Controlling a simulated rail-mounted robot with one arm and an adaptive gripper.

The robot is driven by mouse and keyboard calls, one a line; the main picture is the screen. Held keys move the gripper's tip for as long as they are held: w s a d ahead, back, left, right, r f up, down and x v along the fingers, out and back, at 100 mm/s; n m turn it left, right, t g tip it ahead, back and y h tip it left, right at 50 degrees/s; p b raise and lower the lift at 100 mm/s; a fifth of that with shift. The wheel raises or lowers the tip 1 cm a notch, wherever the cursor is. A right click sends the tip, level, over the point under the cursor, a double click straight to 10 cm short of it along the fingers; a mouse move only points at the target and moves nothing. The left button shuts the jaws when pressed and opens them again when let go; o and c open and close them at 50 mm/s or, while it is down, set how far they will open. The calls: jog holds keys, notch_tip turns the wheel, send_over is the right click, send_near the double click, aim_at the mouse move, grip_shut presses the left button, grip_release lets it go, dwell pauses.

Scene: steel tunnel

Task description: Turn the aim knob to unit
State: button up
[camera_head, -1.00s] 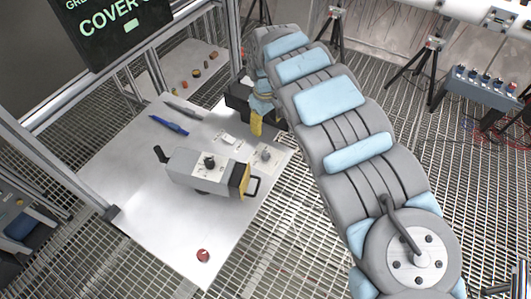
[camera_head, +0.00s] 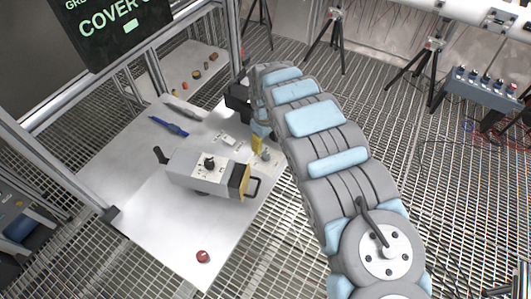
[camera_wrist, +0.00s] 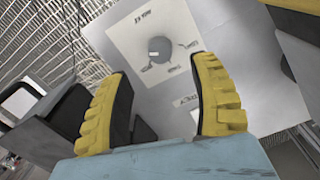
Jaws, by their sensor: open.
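The grey round knob (camera_wrist: 160,48) sits on a white labelled panel (camera_wrist: 125,45) in the wrist view. In the head view my gripper (camera_head: 257,146) is over the panel (camera_head: 264,160) at the table's right edge; a yellow finger shows beside the knob, and the arm hides part.
A grey box (camera_head: 198,172) with a black knob, side crank and yellow end stands left of the panel. A small white switch plate (camera_head: 229,141), blue pen-like tool (camera_head: 168,125) and red button (camera_head: 203,256) are on the white table (camera_head: 165,225). The table's front is mostly clear.

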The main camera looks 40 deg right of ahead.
aim_at(266, 154)
jog(key=shift+a+f+p, duration=0.1)
jog(key=shift+f+p, duration=0.2)
jog(key=shift+f, duration=2.75)
grip_shut()
